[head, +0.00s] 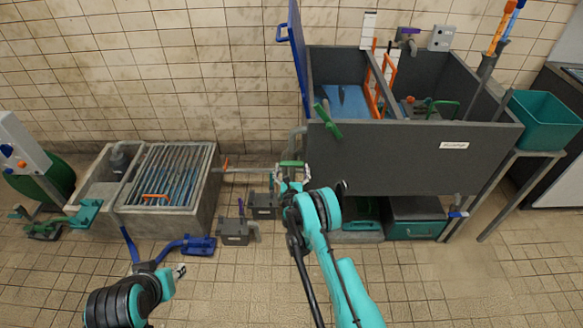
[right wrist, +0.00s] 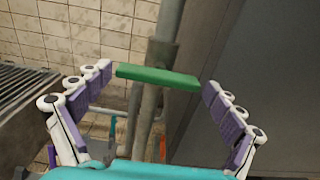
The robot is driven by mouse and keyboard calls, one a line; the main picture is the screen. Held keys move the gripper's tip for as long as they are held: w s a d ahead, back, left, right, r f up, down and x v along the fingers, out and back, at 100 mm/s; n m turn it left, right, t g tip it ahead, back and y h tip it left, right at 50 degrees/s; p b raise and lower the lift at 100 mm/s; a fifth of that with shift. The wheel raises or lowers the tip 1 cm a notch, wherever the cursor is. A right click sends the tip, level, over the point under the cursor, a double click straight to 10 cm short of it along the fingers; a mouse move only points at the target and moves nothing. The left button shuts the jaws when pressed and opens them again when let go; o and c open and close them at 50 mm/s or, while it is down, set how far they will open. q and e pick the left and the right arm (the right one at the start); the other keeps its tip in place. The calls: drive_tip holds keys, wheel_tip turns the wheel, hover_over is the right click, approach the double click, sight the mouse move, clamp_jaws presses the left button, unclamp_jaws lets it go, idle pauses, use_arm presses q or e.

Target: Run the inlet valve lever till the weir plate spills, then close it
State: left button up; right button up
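A green lever (right wrist: 158,77) sits on a grey upright pipe (right wrist: 165,40) in the right wrist view. It also shows as a green bar (head: 291,163) beside the tank's lower left in the head view. My right gripper (right wrist: 158,88) is open, its purple-padded fingers on either side of the lever; I cannot tell if they touch it. The grey tank (head: 400,160) has blue water (head: 345,101) in its left compartment. Orange-framed parts (head: 388,75) stand at the divider; the weir plate is not clearly distinguishable.
Another green handle (head: 327,121) is on the tank's left front corner. Grey blocks (head: 235,238) and a teal drawer (head: 415,229) sit low. The front floor is mostly clear.

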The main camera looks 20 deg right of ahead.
drive_tip(key=c, duration=0.4)
drive_tip(key=shift+c, duration=0.2)
drive_tip(key=shift+m, duration=0.3)
drive_tip(key=m, duration=0.3)
drive_tip(key=shift+d, duration=0.1)
drive_tip(key=m, duration=1.4)
drive_tip(key=shift+d+f, duration=0.15)
drive_tip(key=shift+f, duration=0.05)
drive_tip(key=shift+m, duration=0.4)
